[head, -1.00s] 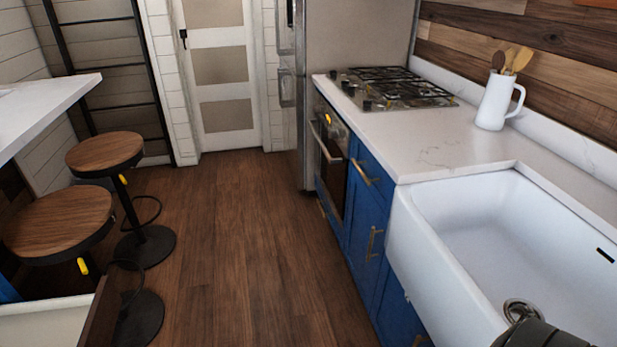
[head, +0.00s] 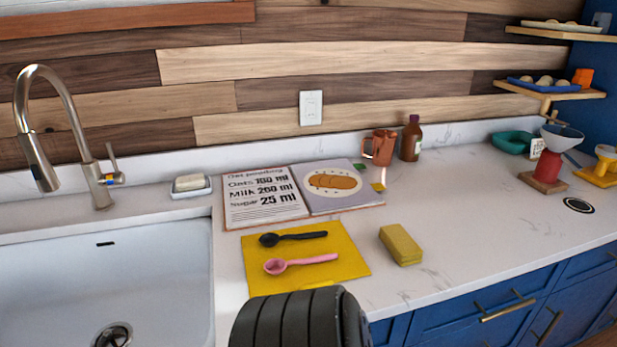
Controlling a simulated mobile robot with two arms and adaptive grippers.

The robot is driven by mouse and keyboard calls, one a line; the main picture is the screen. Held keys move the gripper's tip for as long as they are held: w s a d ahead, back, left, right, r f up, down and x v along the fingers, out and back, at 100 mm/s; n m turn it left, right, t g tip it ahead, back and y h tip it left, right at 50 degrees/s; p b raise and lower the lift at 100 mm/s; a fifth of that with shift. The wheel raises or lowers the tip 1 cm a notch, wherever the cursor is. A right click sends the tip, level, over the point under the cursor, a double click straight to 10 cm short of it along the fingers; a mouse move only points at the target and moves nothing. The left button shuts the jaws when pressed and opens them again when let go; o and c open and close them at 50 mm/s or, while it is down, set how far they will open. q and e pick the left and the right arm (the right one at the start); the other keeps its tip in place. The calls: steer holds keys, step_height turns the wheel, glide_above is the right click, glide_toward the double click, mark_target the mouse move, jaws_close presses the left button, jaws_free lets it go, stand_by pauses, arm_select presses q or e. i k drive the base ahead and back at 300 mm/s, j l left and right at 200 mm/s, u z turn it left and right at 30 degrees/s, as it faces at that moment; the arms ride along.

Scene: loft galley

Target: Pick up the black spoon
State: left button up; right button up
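The black spoon (head: 292,238) lies on a yellow mat (head: 345,265) on the white counter, right of the sink. Its round bowl is at the left and its handle points right. A pink spoon (head: 300,263) lies just in front of it on the same mat, roughly parallel and apart from it. A black ribbed part of my own arm shows at the bottom middle and covers the front edge of the mat. Neither gripper shows in the head view.
An open recipe book (head: 262,212) lies behind the mat. A yellow sponge (head: 401,245) is to its right. The sink (head: 150,265) and faucet (head: 70,125) are left. A copper mug (head: 381,147) and brown bottle (head: 411,140) stand behind. The counter right of the sponge has free room.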

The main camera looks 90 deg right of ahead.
mark_target(269, 240)
steer(key=z, duration=2.6)
steer(key=l+z, duration=0.2)
steer(key=l, duration=1.3)
